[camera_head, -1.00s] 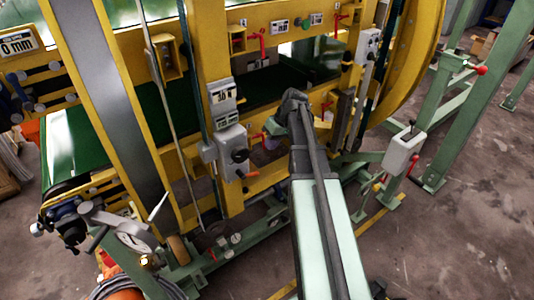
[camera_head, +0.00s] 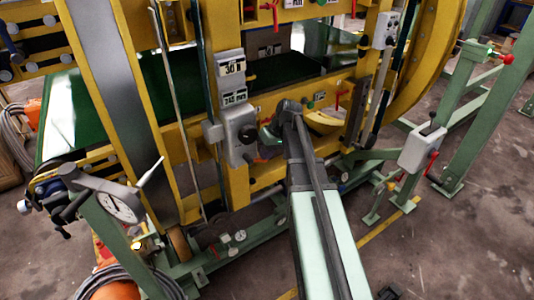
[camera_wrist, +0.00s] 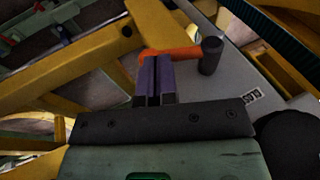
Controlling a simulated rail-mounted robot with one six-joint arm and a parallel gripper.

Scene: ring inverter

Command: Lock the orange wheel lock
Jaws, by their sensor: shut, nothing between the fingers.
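The orange lever of the wheel lock (camera_wrist: 172,52) shows in the wrist view, just beyond my fingertips. Its right end meets a dark round knob (camera_wrist: 210,56) on a grey housing. My gripper (camera_wrist: 153,62) is shut and empty, its two purple fingers side by side. The fingertips overlap the lever's left end in the picture; I cannot tell whether they touch it. In the head view, my gripper (camera_head: 266,142) is close to the right side of the grey box (camera_head: 239,135) with a black knob.
A yellow frame (camera_head: 233,187) surrounds the grey box, with a digital readout (camera_head: 234,70) above it. Green rails run along the floor below. A post with a grey box and red lever (camera_head: 421,150) stands at the right. Open concrete floor lies at the lower right.

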